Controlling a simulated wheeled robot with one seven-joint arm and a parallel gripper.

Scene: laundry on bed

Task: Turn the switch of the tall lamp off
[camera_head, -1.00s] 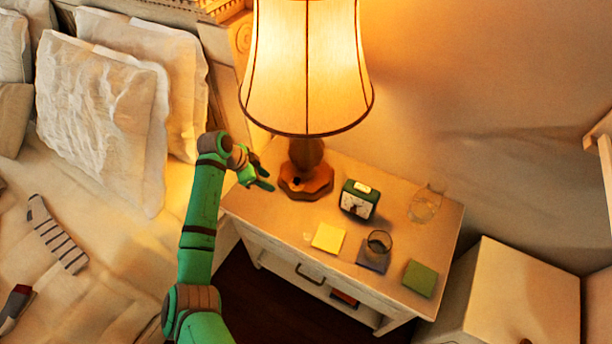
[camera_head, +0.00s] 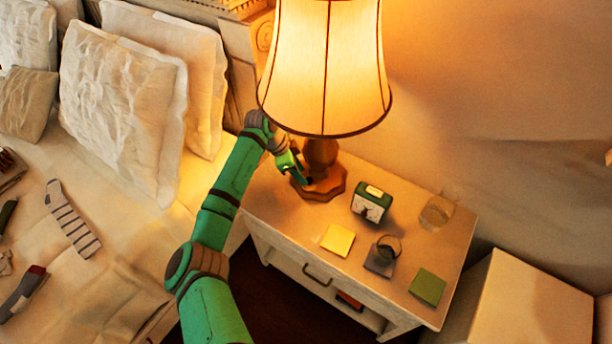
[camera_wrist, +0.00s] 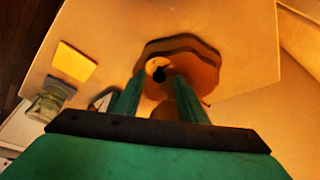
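The tall lamp stands lit on the nightstand, with a glowing cream shade (camera_head: 325,70) and a wooden base (camera_head: 328,188). In the wrist view the stepped base (camera_wrist: 205,62) lies just ahead of my fingers. A small round dark switch (camera_wrist: 160,73) shows on the base, seen between the two fingertips. My gripper (camera_head: 303,180) is at the left side of the base, low over it. In the wrist view my gripper (camera_wrist: 160,82) has its fingers apart, with nothing visibly clamped. I cannot tell whether a finger touches the switch. In the head view the switch is hidden by my gripper.
The bed with pillows (camera_head: 120,110) is left.

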